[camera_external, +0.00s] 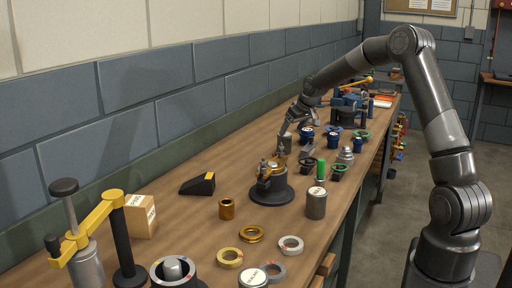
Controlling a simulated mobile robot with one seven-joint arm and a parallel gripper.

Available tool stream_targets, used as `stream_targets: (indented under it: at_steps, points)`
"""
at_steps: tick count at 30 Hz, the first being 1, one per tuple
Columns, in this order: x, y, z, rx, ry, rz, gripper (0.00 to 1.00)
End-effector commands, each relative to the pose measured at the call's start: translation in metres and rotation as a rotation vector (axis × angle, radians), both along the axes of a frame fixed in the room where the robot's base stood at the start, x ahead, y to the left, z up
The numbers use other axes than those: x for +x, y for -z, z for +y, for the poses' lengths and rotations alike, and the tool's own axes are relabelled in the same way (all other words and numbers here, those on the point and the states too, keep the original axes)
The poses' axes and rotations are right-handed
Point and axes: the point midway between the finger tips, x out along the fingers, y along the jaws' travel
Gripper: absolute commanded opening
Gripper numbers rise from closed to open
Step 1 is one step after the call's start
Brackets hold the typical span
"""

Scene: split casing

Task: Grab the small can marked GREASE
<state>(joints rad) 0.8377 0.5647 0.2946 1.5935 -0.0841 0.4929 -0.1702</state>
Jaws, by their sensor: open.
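Several small cans are in view, but their lettering is too small to read, so I cannot tell which one is marked GREASE. A grey can with a white label on its lid (316,204) stands upright near the front edge of the bench. Another light-topped can (254,280) is cut off by the bottom edge of the picture. A grey cylinder (286,144) stands at mid-bench, close under my gripper. My gripper (285,128) is open and points down there. Whether its fingers touch or surround that cylinder cannot be told.
The wooden bench (180,232) runs along the wall. A dark round fixture with brass parts (272,194) stands mid-bench, with rings (291,245) in front. A yellow-armed press (95,218) and a cardboard box (140,216) are front left. Blue and black cups (333,140) crowd farther back.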

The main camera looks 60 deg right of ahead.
Motion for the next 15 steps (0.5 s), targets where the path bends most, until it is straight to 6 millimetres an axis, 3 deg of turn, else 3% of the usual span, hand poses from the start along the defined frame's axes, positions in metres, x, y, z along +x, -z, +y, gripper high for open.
stream_targets:
  at_steps: [6,15]
  points:
    - [0.014,0.027,-0.005,0.002,0.000,0.001,0.79]
    - [0.028,0.045,-0.008,0.001,-0.002,0.003,0.79]
